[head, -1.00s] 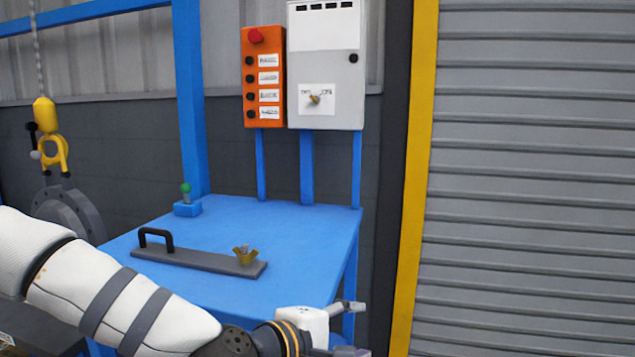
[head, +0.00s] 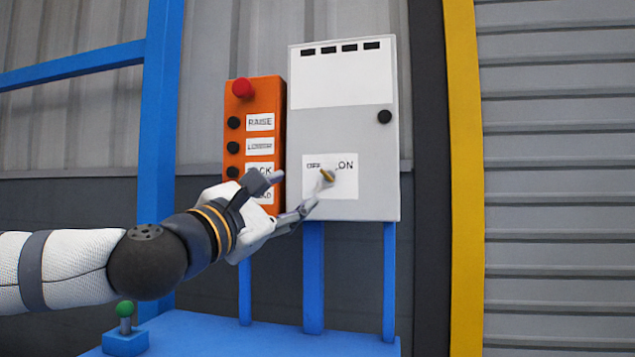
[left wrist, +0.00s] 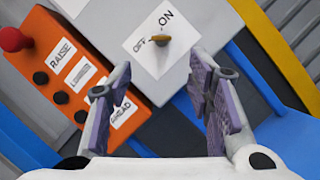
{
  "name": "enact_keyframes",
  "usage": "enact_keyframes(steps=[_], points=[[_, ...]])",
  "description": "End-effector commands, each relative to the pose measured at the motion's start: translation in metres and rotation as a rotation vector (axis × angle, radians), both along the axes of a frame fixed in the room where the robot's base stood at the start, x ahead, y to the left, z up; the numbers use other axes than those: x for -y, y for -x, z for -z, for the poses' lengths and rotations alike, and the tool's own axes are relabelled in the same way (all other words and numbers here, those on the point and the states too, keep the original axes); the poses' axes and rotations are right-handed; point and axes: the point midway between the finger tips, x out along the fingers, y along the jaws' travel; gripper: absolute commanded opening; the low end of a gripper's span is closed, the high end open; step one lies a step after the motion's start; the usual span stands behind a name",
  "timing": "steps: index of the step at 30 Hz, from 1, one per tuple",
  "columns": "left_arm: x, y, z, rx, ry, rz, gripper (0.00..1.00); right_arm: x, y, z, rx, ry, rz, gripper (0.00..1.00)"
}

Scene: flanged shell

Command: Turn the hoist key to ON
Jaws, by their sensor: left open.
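The hoist key (head: 327,176) is a small brass-coloured handle on a white OFF/ON label (head: 345,186), on the front of the grey control box (head: 384,150). Its handle seems to lean toward the OFF side. My left gripper (head: 293,190) is open and empty, just left of the key in the head view. In the left wrist view, the key (left wrist: 160,41) lies ahead of the fingertips, roughly centred between the two fingers (left wrist: 160,78), and they appear apart from it. My right gripper is not in view.
An orange pendant (head: 268,95) with a red button and several black buttons hangs directly left of the box, partly behind my left gripper. Below are a blue table (head: 270,335) and a green-knobbed lever (head: 125,318). A yellow post (head: 464,180) stands at the right.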

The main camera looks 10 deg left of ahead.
Motion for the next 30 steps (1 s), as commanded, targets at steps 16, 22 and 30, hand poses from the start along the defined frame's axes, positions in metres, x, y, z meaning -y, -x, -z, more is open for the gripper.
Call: enact_keyframes(steps=[16,22,30], points=[[0.030,-0.100,-0.029,0.000,-0.001,0.000,0.47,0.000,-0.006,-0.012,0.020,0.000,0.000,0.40],[0.030,-0.103,-0.029,-0.002,-0.001,0.001,0.47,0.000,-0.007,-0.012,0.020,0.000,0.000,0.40],[0.030,-0.103,-0.029,-0.002,-0.002,0.000,0.08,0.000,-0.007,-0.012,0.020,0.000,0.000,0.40]])
